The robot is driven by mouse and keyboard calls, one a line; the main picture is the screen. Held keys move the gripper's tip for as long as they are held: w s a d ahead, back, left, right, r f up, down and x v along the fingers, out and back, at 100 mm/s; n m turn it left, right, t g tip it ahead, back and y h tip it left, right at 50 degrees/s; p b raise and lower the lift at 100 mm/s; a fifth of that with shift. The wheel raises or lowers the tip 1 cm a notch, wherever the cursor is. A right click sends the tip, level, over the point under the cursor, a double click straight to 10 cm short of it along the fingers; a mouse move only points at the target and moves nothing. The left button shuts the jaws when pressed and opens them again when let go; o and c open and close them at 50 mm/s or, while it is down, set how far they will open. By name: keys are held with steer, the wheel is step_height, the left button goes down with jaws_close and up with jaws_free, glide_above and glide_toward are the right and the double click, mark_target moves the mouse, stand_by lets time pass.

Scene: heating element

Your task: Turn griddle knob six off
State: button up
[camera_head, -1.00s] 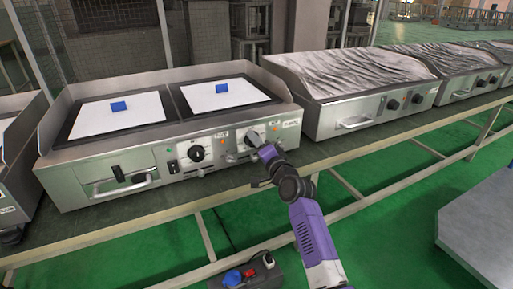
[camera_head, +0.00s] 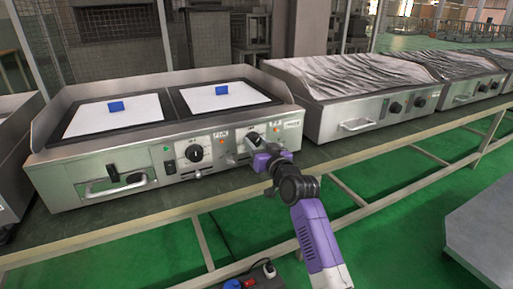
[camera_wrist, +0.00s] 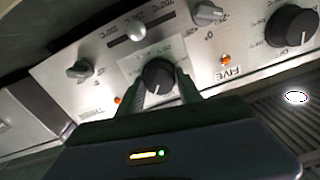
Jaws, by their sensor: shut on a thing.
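The griddle (camera_head: 97,190) has two flat plates and a steel front panel with knobs. My gripper (camera_head: 258,146) is at the right-hand black knob (camera_head: 252,139) of that panel. The wrist view shows my gripper (camera_wrist: 160,84) with one finger on each side of this black knob (camera_wrist: 159,73), shut on it. The fingers hide part of its rim. A label reading FIVE (camera_wrist: 229,73) is to the knob's right in the wrist view, upside down. The label on the other side is not clearly readable. Orange lamps (camera_wrist: 225,60) are lit on both sides.
Another black knob (camera_head: 194,152) is to the left on the panel. Small grey knobs (camera_wrist: 79,69) sit close around the gripped knob. A covered griddle (camera_head: 345,117) stands to the right. A table (camera_head: 468,215) is at the lower right.

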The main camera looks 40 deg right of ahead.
steer(key=n, duration=0.2)
steer(key=n+b, duration=0.1)
steer(key=n, duration=0.1)
steer(key=shift+f+n, duration=0.2)
steer(key=shift+n, duration=0.1)
steer(key=shift+a+n+b, duration=0.1)
steer(key=shift+n+b, duration=0.65)
steer(key=shift+n, duration=1.15)
steer(key=o, duration=1.4)
steer(key=shift+c, duration=0.2)
steer(key=shift+r, duration=0.1)
steer(key=p+v, duration=0.2)
steer(key=v, duration=0.5)
steer(key=shift+s, duration=0.4)
steer(key=shift+a, duration=0.1)
